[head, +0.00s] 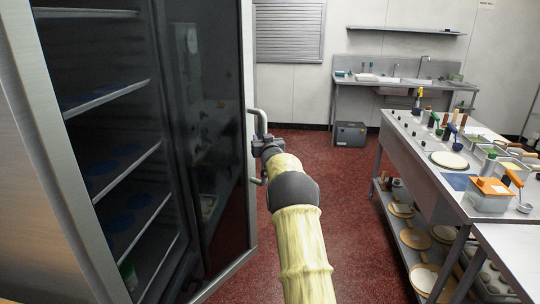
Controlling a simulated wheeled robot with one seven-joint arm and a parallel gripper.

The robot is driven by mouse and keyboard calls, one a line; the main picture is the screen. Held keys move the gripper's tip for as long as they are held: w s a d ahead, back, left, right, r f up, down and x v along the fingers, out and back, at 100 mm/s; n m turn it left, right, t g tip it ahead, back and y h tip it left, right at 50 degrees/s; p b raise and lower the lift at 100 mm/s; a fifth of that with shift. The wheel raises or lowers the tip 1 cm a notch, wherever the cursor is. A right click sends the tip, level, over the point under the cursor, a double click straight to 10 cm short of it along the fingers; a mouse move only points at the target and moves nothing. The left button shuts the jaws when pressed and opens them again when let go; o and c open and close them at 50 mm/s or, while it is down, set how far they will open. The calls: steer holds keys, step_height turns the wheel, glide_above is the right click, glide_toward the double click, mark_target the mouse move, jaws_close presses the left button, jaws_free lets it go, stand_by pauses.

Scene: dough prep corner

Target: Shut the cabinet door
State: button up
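The cabinet (55,150) is a tall steel unit on the left, with dark shelves inside. Its glass door (205,130) stands open, swung outward, with a steel frame and a bar handle (262,122) on its right edge. My gripper (262,147) is at the handle, at about the middle of the bar. The fingers are small and dark and overlap the handle, so I cannot tell whether they are closed on it or only beside it.
A steel work table (430,170) with tools, tubs and dough boards stands on the right. A sink counter (400,80) and a grey box (350,134) are at the back wall. The red floor (345,200) between cabinet and table is clear.

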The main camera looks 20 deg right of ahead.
steer(key=b+v, duration=0.4)
steer(key=v, duration=1.2)
steer(key=shift+s, duration=0.25)
steer(key=shift+a, duration=0.2)
steer(key=s+a+f+g+y, duration=0.3)
steer(key=s+a+f+g, duration=0.5)
steer(key=s+a+f, duration=0.65)
steer(key=s+a+f+n+g, duration=0.1)
steer(key=s+a+f+g, duration=0.2)
steer(key=s, duration=0.7)
steer(key=s+a+f+n+g+y, duration=0.1)
steer(key=s+a+f+g, duration=0.2)
steer(key=s, duration=0.7)
steer(key=shift+a+f+n+g, duration=0.15)
steer(key=shift+a+n+g, duration=0.15)
steer(key=shift+a+g, duration=0.2)
